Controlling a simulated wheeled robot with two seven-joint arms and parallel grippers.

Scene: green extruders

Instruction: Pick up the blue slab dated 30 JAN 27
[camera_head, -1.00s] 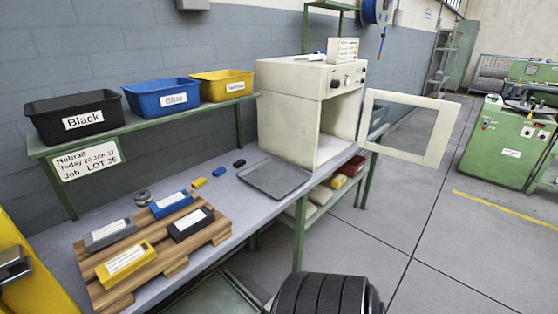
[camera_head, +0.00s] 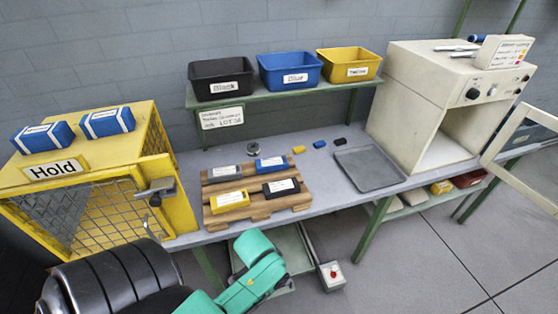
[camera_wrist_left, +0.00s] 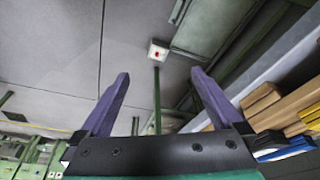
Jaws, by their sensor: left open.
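A blue slab (camera_head: 271,163) with a white label lies at the back right of a wooden pallet on the bench. Two more blue slabs, a left one (camera_head: 43,137) and a right one (camera_head: 108,122), lie on top of the yellow Hold cage (camera_head: 155,125). Their labels are too small to read, so I cannot tell which is dated 30 JAN 27. My left gripper (camera_wrist_left: 160,73) is open, with nothing between its fingers in the left wrist view. Its jaws do not show in the head view. My right gripper is not in view.
The wooden pallet (camera_head: 257,211) also holds grey, yellow and black slabs. Black, blue and yellow bins stand on the shelf above. A grey tray (camera_head: 368,168) lies beside the white oven (camera_head: 424,105), whose door is open. A red-button box (camera_head: 331,275) is below the bench front.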

